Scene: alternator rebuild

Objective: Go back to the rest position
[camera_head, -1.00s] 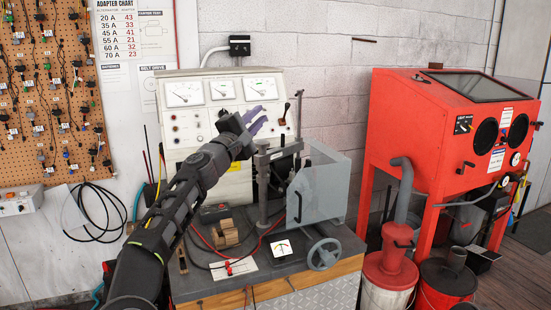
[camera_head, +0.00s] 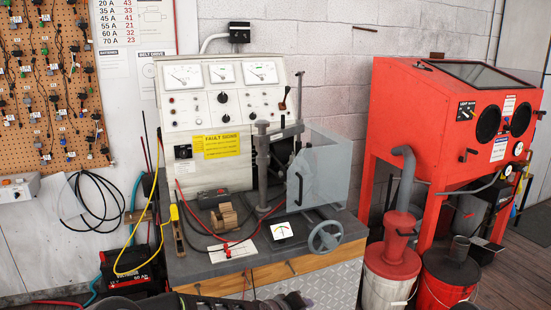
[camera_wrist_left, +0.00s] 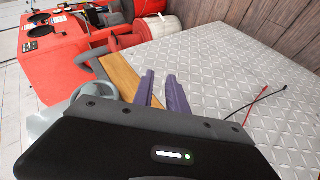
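My left arm (camera_head: 250,302) shows as a dark strip along the bottom edge of the head view, below the front of the test bench (camera_head: 205,268). The left gripper (camera_wrist_left: 160,78) shows in the left wrist view with two purple fingers. A narrow gap parts them and nothing is between them. My right gripper is not in view.
The bench has a handwheel (camera_head: 325,236), a clear guard (camera_head: 325,180), a small meter (camera_head: 281,230) and loose leads. A red blast cabinet (camera_head: 415,130) and red-lidded buckets (camera_head: 390,265) stand right. A red-black charger (camera_head: 132,272) stands left.

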